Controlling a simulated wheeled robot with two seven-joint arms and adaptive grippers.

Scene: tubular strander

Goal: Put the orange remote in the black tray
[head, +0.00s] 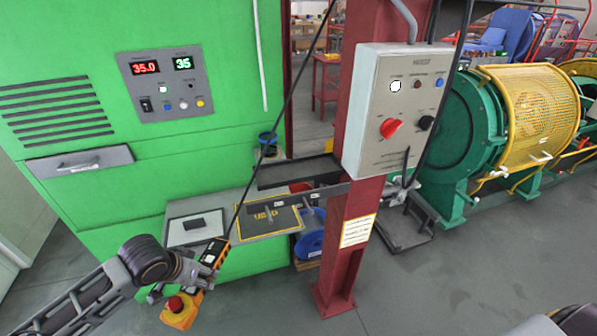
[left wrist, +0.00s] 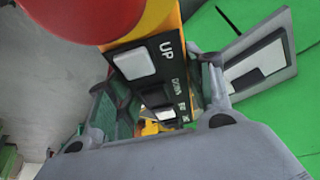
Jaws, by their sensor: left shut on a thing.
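The orange remote (head: 213,254) is a hanging control pendant with a black button face and a red mushroom button at its lower end. My left gripper (head: 203,270) is shut on it, in front of the green cabinet's shelf. In the left wrist view the remote (left wrist: 180,70) lies between the fingers, its "UP" and "DOWN" buttons visible and the red dome close to the camera. A black cable runs from its upper end. The black tray (head: 298,173) is beside the red post, up and right of the remote and apart from it. My right gripper is out of view.
The shelf holds a white mat with a dark box (head: 194,223) and a yellow-edged black mat (head: 268,221). A red post (head: 360,220) carries a grey control box (head: 398,105). A green machine with a yellow cage (head: 530,110) stands right. Floor at front is clear.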

